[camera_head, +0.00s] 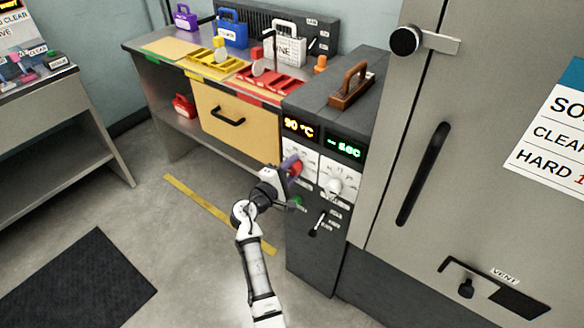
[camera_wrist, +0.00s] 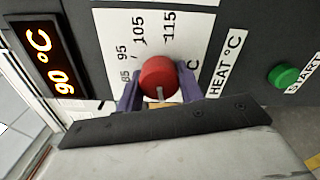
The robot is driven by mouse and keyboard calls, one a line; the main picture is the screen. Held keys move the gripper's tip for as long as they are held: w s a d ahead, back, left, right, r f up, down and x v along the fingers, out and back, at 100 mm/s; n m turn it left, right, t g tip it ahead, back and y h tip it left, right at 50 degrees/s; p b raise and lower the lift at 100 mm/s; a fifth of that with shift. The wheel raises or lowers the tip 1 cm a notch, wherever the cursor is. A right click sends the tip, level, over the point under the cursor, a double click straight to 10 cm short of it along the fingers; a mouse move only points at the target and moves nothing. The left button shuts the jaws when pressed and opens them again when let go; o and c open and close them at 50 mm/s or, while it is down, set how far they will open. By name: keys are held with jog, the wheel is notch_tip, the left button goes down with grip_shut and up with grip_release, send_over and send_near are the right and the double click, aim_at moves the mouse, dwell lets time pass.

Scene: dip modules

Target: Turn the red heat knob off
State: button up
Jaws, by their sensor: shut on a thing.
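The red heat knob (camera_wrist: 158,77) sits on a white dial plate marked 85, 95, 105 and 115, with the label HEAT °C. In the wrist view my gripper (camera_wrist: 160,90) has its purple fingers on both sides of the knob, shut on it. In the head view the red knob (camera_head: 297,168) is partly covered by my gripper (camera_head: 289,167) at the front of the dark machine (camera_head: 310,240). A display (camera_wrist: 42,58) beside the dial reads 90 °C. The knob's pointer is hard to read against the marks.
A white knob (camera_head: 333,186) sits right of the heat dial, under a green display (camera_head: 344,148). A green START button (camera_wrist: 284,76) and a lever (camera_head: 318,224) are lower on the panel. A large grey door (camera_head: 470,130) stands at right. The floor at left is open.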

jog(key=o, duration=1)
jog(key=b+v, duration=0.3)
jog(key=v, duration=1.1)
jog(key=shift+w, duration=0.1)
